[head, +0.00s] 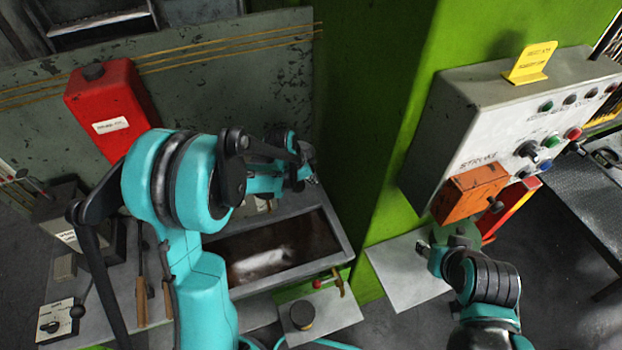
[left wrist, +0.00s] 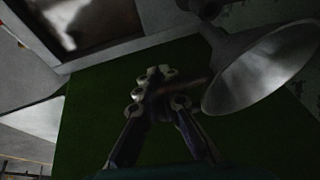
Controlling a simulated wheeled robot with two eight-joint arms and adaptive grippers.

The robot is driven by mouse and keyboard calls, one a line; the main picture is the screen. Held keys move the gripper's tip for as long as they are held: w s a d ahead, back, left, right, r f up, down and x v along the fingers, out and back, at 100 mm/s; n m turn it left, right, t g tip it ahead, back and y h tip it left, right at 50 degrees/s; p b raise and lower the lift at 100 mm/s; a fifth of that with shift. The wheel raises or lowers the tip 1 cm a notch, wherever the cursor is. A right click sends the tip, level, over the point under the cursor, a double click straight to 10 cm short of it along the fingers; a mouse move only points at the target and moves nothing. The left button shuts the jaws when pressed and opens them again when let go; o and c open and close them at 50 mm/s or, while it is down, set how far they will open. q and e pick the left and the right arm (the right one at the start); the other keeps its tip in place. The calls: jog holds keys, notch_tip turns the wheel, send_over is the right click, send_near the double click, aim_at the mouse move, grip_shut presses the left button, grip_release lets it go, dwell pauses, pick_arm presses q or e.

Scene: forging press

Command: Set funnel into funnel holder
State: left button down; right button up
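A grey metal funnel (left wrist: 262,68) shows at the right of the left wrist view, its wide mouth facing lower right and its narrow end toward the top edge. My left gripper (left wrist: 158,88) is beside the funnel's cone, its fingers converging close together. A dim brownish strip lies between fingers and funnel; I cannot tell if the fingers grip it. In the head view my left gripper (head: 308,178) is over the back right of the trough, partly hidden by its own arm. I cannot make out the funnel or its holder there. My right gripper (head: 427,250) is at lower right, its opening unclear.
An open trough (head: 345,240) with dark contents sits below my left arm. A red box (head: 108,105) stands behind it. A green column (head: 395,120) is to the right, then a control panel (head: 470,120) with an orange box (head: 468,195). Wooden-handled tools (head: 141,290) lie left.

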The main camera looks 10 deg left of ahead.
pick_arm(q)
jog(key=f, duration=0.1)
jog(key=w+a+f+b, duration=0.1)
jog(key=w+f+b, duration=0.1)
jog(key=shift+a, duration=0.3)
dwell(0.3)
jog(key=shift+w+a+b, duration=0.1)
jog(key=shift+w+b, duration=0.1)
jog(key=shift+b, duration=0.15)
dwell(1.2)
jog(key=shift+f+b, duration=1.9)
jog(key=shift+f, duration=0.2)
dwell(0.4)
jog(key=c, duration=1.6)
grip_release()
jog(key=shift+r, duration=0.1)
